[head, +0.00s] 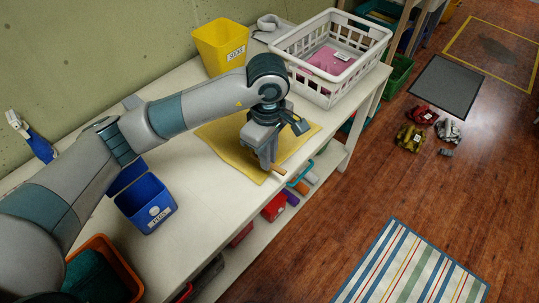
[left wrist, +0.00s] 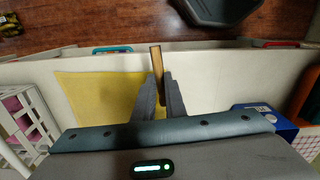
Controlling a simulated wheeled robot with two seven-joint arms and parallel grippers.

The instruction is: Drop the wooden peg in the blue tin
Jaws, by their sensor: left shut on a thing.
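My left gripper (head: 269,163) is shut on the wooden peg (head: 279,171), over the front edge of the yellow cloth (head: 232,148) on the bench. In the left wrist view the peg (left wrist: 156,58) sticks out past the fingertips (left wrist: 162,84). The blue tin (head: 158,222), with a white label on its front, stands on the bench to the left of the gripper, partly behind my left arm. Its edge also shows at the right of the left wrist view (left wrist: 278,119). My right gripper is not in view.
A yellow bin (head: 220,46) and a white basket (head: 300,74) with a pink item stand at the back of the bench. An orange bin (head: 128,272) stands at the near left. The bench between cloth and tin looks clear. Toys (head: 411,137) lie on the floor.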

